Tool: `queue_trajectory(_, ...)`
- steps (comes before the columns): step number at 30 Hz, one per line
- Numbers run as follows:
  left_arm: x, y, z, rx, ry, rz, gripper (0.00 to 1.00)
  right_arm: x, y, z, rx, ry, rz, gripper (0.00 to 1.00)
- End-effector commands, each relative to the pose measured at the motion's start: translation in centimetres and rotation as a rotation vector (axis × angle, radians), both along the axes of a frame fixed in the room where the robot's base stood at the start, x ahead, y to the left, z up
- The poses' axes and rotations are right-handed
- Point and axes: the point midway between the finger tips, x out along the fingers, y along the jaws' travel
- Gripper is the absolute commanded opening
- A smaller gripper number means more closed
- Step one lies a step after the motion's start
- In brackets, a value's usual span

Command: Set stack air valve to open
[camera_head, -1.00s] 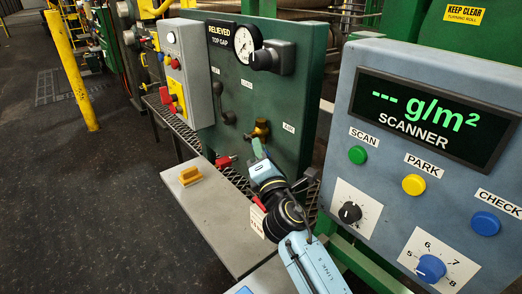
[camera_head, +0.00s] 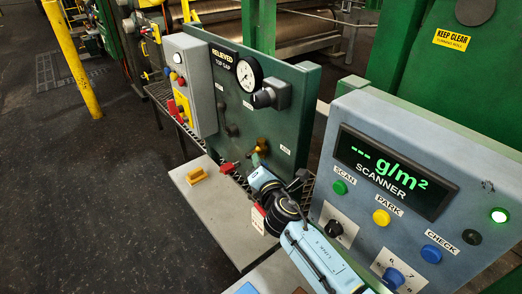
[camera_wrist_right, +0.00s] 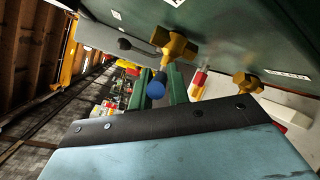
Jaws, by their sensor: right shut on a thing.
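A brass valve (camera_head: 262,146) sits low on the right part of the green panel (camera_head: 285,115). My right gripper (camera_head: 256,161) is at this valve, reaching up from below, and is shut on its handle. The fingers are small and partly hidden in the head view. In the right wrist view a brass valve body (camera_wrist_right: 177,46) has a blue-ended handle (camera_wrist_right: 157,86) hanging from it. A second brass fitting (camera_wrist_right: 247,86) and a red-and-orange handle (camera_wrist_right: 199,83) are to its right. My left gripper is not in view.
A blue-grey scanner box (camera_head: 395,165) stands right of my right arm. A grey table (camera_head: 212,208) with a yellow block (camera_head: 195,175) lies below the panel. A red handle (camera_head: 228,168) is left of my gripper. A grey button box (camera_head: 190,80) and yellow post (camera_head: 75,60) stand left.

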Motion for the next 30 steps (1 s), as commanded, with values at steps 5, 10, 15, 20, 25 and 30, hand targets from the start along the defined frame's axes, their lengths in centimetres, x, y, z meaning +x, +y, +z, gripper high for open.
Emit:
queue_trajectory(5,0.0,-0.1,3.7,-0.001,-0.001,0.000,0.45,0.2,0.4,1.6,-0.039,0.055,0.007,0.00)
queue_trajectory(10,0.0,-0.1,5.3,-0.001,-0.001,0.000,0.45,0.4,0.4,1.8,-0.076,0.110,0.006,0.00)
queue_trajectory(15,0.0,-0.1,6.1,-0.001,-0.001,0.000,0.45,0.6,0.6,2.0,-0.110,0.160,0.006,0.00)
queue_trajectory(20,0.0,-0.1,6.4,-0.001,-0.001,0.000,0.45,0.7,0.7,2.1,-0.134,0.198,0.007,0.00)
queue_trajectory(25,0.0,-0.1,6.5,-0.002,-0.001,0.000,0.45,0.8,0.8,2.2,-0.153,0.226,0.006,0.00)
queue_trajectory(30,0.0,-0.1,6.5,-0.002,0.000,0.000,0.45,0.9,0.8,2.3,-0.160,0.238,0.007,0.00)
